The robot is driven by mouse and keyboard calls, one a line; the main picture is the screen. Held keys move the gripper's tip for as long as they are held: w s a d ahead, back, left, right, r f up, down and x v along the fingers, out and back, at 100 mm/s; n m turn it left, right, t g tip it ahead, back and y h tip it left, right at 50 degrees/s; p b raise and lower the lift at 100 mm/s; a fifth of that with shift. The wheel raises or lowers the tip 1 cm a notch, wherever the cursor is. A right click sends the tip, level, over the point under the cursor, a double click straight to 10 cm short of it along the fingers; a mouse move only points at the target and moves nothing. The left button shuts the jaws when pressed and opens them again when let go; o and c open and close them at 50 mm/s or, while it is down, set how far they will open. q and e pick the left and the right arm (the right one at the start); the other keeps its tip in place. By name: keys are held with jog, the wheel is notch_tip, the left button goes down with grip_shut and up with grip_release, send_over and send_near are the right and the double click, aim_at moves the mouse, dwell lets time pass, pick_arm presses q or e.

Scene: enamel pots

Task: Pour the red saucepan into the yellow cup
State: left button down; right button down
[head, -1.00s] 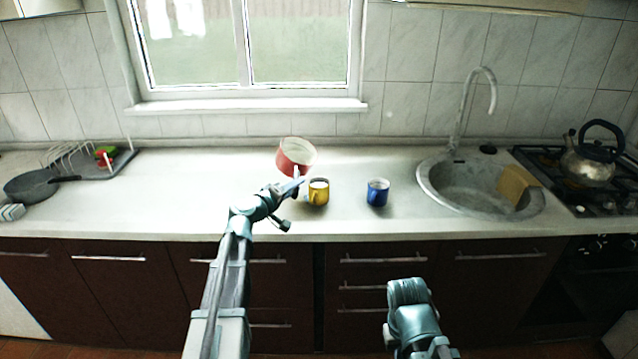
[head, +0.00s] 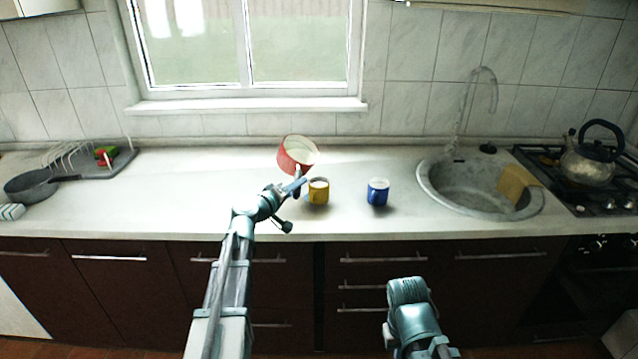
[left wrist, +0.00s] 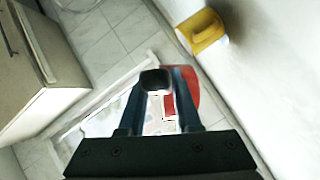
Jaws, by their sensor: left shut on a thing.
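The red saucepan (head: 287,163) with a white inside is in the head view, left of and behind the yellow cup, tilted toward the right. My left gripper (head: 297,187) is shut on the saucepan's handle. The yellow cup (head: 319,195) stands upright on the counter, just right of my left gripper. In the left wrist view the gripper (left wrist: 157,80) holds the dark handle end, part of the red saucepan (left wrist: 184,95) shows behind it, and the yellow cup (left wrist: 203,31) is at the upper right. My right gripper is out of view.
A blue cup (head: 378,192) stands right of the yellow cup. Further right are the sink (head: 428,190) and a kettle (head: 588,160) on the stove. A grey pan (head: 30,184) and a dish rack (head: 118,160) are at the left. The counter between is clear.

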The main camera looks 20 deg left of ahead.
pick_arm(q)
jog(key=shift+s+d+f+m, duration=0.1)
jog(key=shift+s+d+m, duration=0.05)
jog(key=shift+d+m, duration=0.4)
dwell(1.3)
jog(key=shift+w+a+r+n, duration=0.15)
jog(key=shift+a+n, duration=0.15)
jog(key=shift+a, duration=0.1)
jog(key=shift+w+a+r+n, duration=0.1)
jog(key=shift+w+a+n, duration=0.05)
jog(key=shift+a+n, duration=0.15)
jog(key=shift+w+a+n+h+b, duration=0.6)
jog(key=shift+a+n+b, duration=0.05)
jog(key=shift+a+n, duration=2)
notch_tip(320, 180, up, 6)
jog(key=p, duration=0.7)
jog(key=shift+r, duration=0.2)
